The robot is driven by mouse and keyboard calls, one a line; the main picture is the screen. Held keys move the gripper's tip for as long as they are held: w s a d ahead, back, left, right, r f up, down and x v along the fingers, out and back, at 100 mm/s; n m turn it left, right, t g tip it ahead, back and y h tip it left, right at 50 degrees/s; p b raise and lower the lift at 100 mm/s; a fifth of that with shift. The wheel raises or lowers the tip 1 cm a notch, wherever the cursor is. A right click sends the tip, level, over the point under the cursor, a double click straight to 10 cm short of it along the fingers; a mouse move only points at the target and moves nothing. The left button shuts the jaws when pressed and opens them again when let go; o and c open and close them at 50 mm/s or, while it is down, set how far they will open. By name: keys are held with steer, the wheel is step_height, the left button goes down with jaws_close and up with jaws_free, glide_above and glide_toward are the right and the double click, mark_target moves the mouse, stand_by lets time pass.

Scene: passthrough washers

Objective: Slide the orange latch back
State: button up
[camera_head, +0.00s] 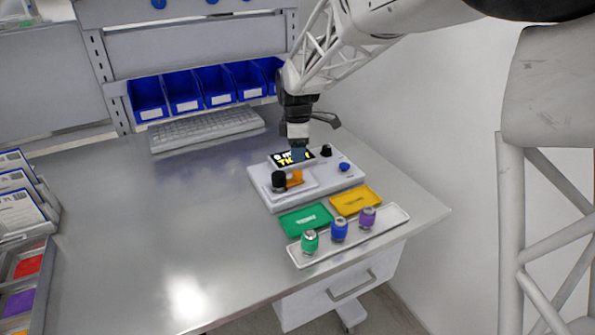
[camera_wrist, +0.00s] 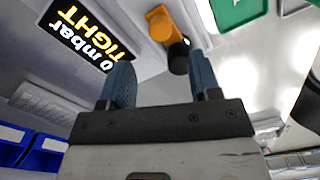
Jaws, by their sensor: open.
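The orange latch (camera_head: 294,177) sits on the white device (camera_head: 262,187), beside a black knob (camera_head: 279,180) at the device's left front. In the wrist view the orange latch (camera_wrist: 160,22) is at the top middle, with the black knob (camera_wrist: 179,58) next to it. My gripper (camera_head: 298,152) is over the device's back part, near the display (camera_head: 281,157). In the wrist view my gripper (camera_wrist: 162,75) is open, its two blue fingers apart. Nothing is clearly held between them. Whether the fingers touch the device cannot be told.
A blue button (camera_head: 344,167) and a black knob (camera_head: 326,150) are on the device's right. Green (camera_head: 306,219) and yellow (camera_head: 356,200) trays lie in front, then a white tray (camera_head: 376,230) with green, blue and purple items. A keyboard (camera_head: 207,129) and blue bins (camera_head: 183,91) are behind.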

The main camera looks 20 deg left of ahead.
mark_target(297, 172)
steer(key=shift+f, duration=3.85)
